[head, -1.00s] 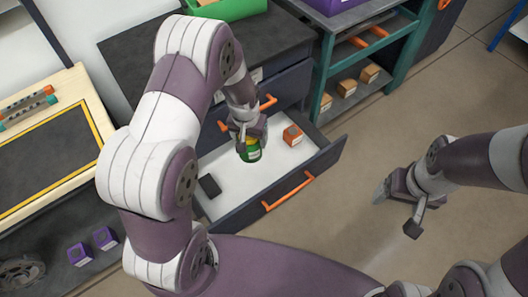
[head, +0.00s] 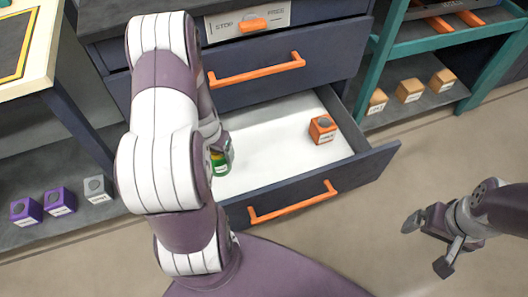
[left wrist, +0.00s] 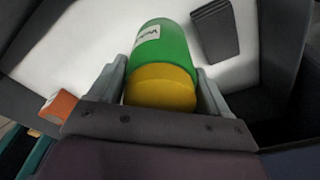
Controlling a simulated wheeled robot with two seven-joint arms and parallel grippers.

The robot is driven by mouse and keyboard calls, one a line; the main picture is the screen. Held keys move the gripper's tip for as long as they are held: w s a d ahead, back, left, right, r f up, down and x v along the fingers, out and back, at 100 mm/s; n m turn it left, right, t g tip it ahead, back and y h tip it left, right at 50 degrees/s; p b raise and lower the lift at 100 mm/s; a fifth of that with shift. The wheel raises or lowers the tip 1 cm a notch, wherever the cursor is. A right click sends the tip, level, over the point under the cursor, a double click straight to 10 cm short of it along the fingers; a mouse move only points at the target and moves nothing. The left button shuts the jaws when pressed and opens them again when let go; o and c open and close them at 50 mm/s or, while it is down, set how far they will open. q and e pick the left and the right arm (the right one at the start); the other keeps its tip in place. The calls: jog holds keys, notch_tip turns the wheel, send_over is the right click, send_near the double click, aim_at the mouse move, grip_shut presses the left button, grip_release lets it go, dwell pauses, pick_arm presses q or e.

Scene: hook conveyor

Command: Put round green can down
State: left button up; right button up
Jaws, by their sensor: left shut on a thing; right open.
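The round green can (head: 221,164) has a yellow end and a white label. It is between the fingers of my left gripper (head: 217,150), low in the open drawer (head: 270,150). In the left wrist view the can (left wrist: 162,55) lies between both fingers of the left gripper (left wrist: 163,85), which is shut on it. I cannot tell whether the can touches the drawer floor. My left arm hides part of the drawer's left side. My right gripper (head: 425,242) is open and empty over the floor at the right.
An orange box (head: 322,129) stands in the drawer's right part; a dark flat item (left wrist: 215,30) lies near the can. Free white floor lies between can and box. A closed drawer (head: 260,70) is above. Purple boxes (head: 59,201) and a grey box (head: 97,190) stand at left.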

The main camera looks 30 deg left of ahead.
pick_arm(q)
jog(key=w+d+f+b, duration=0.1)
jog(key=w+d+b, duration=0.1)
jog(key=w+d, duration=0.85)
jog(key=f, duration=0.2)
jog(key=f+b, duration=0.1)
jog(key=f, duration=0.1)
jog(key=a+f+b, duration=0.1)
jog(key=f, duration=0.1)
jog(key=shift+w, duration=0.4)
jog(key=shift+r, duration=0.1)
